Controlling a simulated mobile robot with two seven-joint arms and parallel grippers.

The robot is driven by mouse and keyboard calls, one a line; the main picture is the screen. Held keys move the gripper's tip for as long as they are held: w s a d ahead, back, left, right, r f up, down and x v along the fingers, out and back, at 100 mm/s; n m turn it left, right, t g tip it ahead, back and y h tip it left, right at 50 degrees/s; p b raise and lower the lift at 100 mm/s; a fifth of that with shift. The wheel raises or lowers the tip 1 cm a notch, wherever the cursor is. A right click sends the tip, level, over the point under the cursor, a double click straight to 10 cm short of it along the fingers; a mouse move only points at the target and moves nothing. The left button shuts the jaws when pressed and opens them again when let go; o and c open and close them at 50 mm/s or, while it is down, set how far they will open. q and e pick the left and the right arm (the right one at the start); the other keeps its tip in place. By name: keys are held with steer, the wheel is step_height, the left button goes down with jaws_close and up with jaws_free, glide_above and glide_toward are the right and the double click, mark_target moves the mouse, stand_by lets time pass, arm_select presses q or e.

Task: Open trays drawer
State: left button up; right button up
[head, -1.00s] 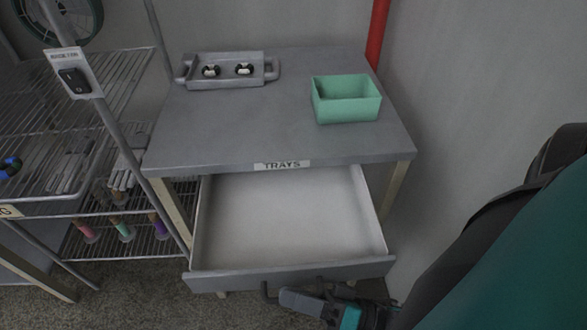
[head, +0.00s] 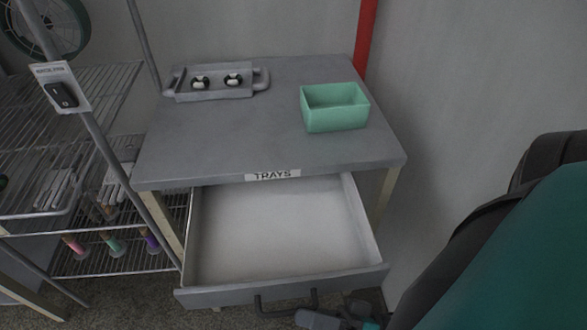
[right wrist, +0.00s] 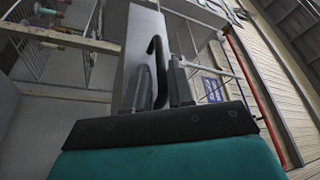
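The trays drawer (head: 280,235) stands pulled well out under the grey table, its pale inside bare and empty. Its "TRAYS" label (head: 272,175) is on the table's front edge above it. The dark bar handle (head: 284,297) is on the drawer's grey front. My right gripper (head: 312,318) is low at the handle's right end, partly cut off by the frame. In the right wrist view its two fingers (right wrist: 158,90) stand apart, with the dark handle (right wrist: 157,60) showing between them. My left gripper is not in view.
On the table top (head: 230,140) are a grey tray (head: 215,82) with two small round parts and a green box (head: 335,107). A wire rack (head: 95,120) with coloured spools stands left. A wall and red pipe (head: 365,40) are at the right.

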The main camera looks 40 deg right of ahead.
steer(key=b+v, duration=0.1)
steer(key=v, duration=0.7)
steer(key=shift+s+d, duration=0.15)
steer(key=shift+d, duration=0.05)
steer(key=shift+a, duration=0.1)
